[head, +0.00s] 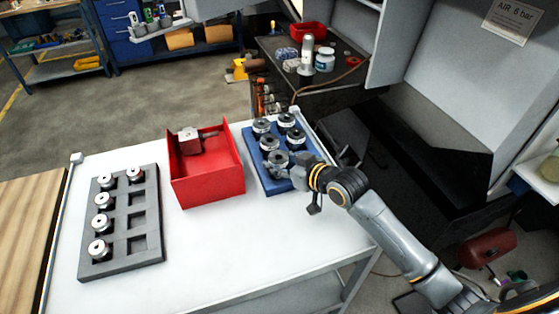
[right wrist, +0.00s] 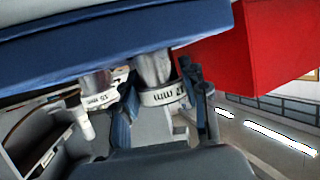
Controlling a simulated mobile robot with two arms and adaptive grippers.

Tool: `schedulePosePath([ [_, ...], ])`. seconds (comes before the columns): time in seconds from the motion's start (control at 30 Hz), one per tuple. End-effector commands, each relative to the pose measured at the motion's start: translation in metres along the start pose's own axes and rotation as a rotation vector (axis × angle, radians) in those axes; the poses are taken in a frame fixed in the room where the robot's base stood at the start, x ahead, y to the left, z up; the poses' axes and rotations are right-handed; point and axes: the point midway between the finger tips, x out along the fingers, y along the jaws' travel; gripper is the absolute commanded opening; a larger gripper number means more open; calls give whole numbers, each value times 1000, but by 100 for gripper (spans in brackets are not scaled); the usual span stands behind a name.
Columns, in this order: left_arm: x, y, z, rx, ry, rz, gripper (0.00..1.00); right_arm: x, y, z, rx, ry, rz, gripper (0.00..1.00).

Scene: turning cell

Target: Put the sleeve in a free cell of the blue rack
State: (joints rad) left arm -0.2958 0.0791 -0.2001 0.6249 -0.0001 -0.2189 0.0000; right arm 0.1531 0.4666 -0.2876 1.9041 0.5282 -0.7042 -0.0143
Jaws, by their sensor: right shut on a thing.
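The blue rack (head: 274,188) stands at the right end of the white table, with several metal sleeves in it. My right gripper (head: 290,167) is over its near part, shut on a sleeve (head: 278,159). In the right wrist view the held sleeve (right wrist: 163,97) has a pale marked band between the two fingers. Its grey end is against or close to the blue rack (right wrist: 120,42); I cannot tell whether it sits in a cell. Another banded sleeve (right wrist: 98,99) is beside it. The near cells are partly hidden by my gripper. My left gripper is not in view.
A red open box (head: 208,187) with a grey block (head: 189,140) inside stands left of the blue rack. A dark grey rack (head: 122,265) at the left holds several sleeves and has empty cells. The table's front middle is clear. A machine (head: 430,110) stands behind at right.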

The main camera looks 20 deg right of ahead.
Motion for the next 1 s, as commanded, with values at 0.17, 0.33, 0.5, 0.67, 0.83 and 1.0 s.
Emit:
schedulePosePath([
  [0.17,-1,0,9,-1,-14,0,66,1,0,1,0,5,0,0],
  [0.33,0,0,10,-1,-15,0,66,2,0,2,0,5,-1,0],
  [0.5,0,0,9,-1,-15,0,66,2,0,4,0,0,-1,67],
  [0.67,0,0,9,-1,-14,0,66,2,0,4,0,0,-1,67],
  [0.83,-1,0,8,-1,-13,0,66,1,0,2,0,1,-1,67],
  [1.0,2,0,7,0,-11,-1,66,-18,0,4,-1,0,0,67],
])
